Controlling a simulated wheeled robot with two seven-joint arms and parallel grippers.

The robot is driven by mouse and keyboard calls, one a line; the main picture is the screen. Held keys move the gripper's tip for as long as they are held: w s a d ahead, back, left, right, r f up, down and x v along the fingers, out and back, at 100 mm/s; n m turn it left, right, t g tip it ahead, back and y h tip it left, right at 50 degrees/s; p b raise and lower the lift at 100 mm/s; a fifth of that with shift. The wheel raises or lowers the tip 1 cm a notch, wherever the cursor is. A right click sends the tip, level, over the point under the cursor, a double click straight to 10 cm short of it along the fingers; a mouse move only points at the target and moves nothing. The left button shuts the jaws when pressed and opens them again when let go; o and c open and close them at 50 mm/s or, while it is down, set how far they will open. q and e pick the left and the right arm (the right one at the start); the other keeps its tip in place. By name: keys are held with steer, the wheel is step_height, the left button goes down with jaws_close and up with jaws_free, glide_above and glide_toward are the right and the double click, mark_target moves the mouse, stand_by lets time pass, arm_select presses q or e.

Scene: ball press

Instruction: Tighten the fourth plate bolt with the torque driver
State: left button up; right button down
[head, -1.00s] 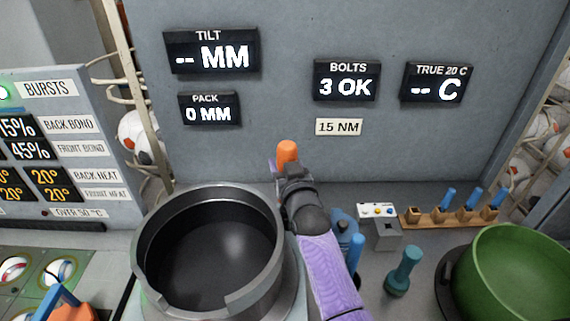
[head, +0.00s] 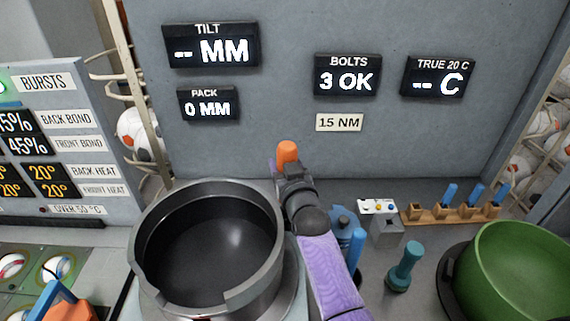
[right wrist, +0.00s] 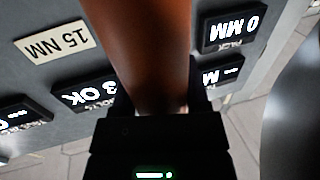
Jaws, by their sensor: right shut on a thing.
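The torque driver shows as an orange handle (head: 288,150) above my right gripper (head: 287,166), which is shut on it. In the right wrist view the orange-brown handle (right wrist: 140,50) fills the middle between the dark fingers. My right arm reaches up past the right rim of the black round pot-like press body (head: 150,225). The driver's lower end and the plate bolts are hidden; I cannot tell whether the driver touches a bolt. The BOLTS display (head: 347,76) reads 3 OK, and a label (head: 339,122) below reads 15 NM. My left gripper is not in view.
A green bowl (head: 520,270) stands at the right. A teal knobbed tool (head: 405,268), a small grey box with buttons (head: 380,207) and a wooden rack (head: 425,217) with blue-handled tools lie right of my arm. A burst panel (head: 60,150) stands at the left.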

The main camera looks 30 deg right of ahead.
mark_target(285, 142)
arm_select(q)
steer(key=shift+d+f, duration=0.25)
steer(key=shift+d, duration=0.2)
arm_select(e)
steer(key=shift+f, duration=0.25)
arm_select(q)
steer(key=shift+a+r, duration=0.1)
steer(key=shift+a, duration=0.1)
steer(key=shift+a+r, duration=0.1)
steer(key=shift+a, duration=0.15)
arm_select(e)
steer(key=shift+f, duration=0.1)
step_height(285, 142, up, 7)
steer(key=p, duration=0.7)
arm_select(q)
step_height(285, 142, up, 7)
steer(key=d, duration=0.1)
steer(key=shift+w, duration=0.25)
arm_select(e)
steer(key=shift+f, duration=0.1)
